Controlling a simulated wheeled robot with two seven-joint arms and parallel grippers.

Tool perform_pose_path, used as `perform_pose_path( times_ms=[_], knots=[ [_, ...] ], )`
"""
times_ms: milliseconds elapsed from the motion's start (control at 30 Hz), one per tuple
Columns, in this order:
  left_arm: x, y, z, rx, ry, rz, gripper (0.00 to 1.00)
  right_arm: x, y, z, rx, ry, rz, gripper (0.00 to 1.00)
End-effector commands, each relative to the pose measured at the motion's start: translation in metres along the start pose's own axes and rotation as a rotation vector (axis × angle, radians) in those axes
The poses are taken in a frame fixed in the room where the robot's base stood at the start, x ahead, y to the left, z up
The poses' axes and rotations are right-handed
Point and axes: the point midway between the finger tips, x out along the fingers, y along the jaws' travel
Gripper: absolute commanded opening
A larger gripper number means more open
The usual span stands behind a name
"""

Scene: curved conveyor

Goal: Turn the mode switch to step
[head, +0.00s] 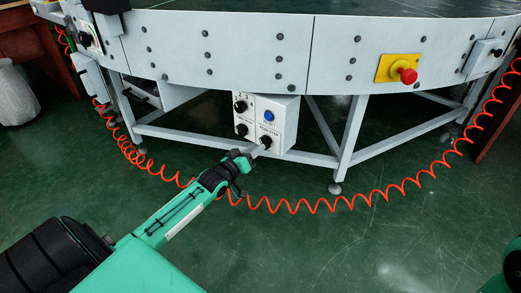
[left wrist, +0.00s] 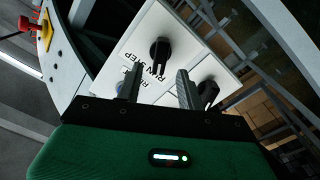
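A light control box (head: 285,128) hangs under the conveyor's edge, with several black knobs and a blue button (head: 269,117) on its face. The lower-right black knob (head: 265,142) has a small label above it. In the left wrist view, this black knob (left wrist: 160,52) stands beside "RUN" and "STEP" lettering; which setting it points to I cannot tell. My left gripper (head: 255,151) reaches up to this knob in the head view. In the left wrist view the gripper's fingers (left wrist: 158,88) are apart and empty, with the knob beyond their tips. Another knob (left wrist: 207,92) is partly hidden by one finger.
A red stop button (head: 407,75) on a yellow plate sits on the conveyor's side to the right. A coiled orange hose (head: 325,205) loops low around the frame. The conveyor's metal legs (head: 347,140) stand behind.

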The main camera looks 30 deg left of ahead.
Motion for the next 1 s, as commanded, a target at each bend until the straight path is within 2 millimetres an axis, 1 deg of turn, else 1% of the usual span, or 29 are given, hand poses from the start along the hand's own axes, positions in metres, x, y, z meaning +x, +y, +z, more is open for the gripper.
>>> perform_pose_path(
  times_ms=[33, 100, 300, 433, 733, 867, 900, 933, 1000],
  knots=[
    [0.008, -0.001, 0.002, 0.001, 0.003, 0.002, 0.38, -0.004, -0.001, -0.003, 0.001, 0.006, 0.002, 0.36],
    [0.017, -0.002, 0.002, 0.001, 0.001, 0.001, 0.38, -0.005, -0.001, -0.004, 0.002, 0.011, 0.005, 0.36],
    [0.034, -0.001, 0.002, 0.001, 0.0, 0.001, 0.38, -0.011, -0.003, -0.007, 0.002, 0.014, 0.007, 0.36],
    [0.039, 0.0, 0.0, 0.001, -0.001, 0.0, 0.38, -0.011, -0.003, -0.007, 0.002, 0.016, 0.007, 0.36],
    [0.04, 0.0, 0.0, 0.001, -0.001, 0.0, 0.38, -0.01, -0.004, -0.007, 0.002, 0.016, 0.006, 0.36],
    [0.039, 0.0, 0.0, 0.001, -0.001, 0.0, 0.13, -0.011, -0.004, -0.007, 0.002, 0.016, 0.006, 0.36],
    [0.039, 0.0, 0.0, 0.001, -0.001, 0.0, 0.05, -0.011, -0.004, -0.007, 0.002, 0.016, 0.006, 0.36],
    [0.039, 0.0, 0.0, 0.001, -0.001, 0.0, 0.0, -0.011, -0.004, -0.007, 0.002, 0.016, 0.006, 0.36],
    [0.039, 0.0, 0.0, 0.001, -0.001, 0.0, 0.0, -0.011, -0.004, -0.007, 0.002, 0.016, 0.006, 0.36]
  ],
)
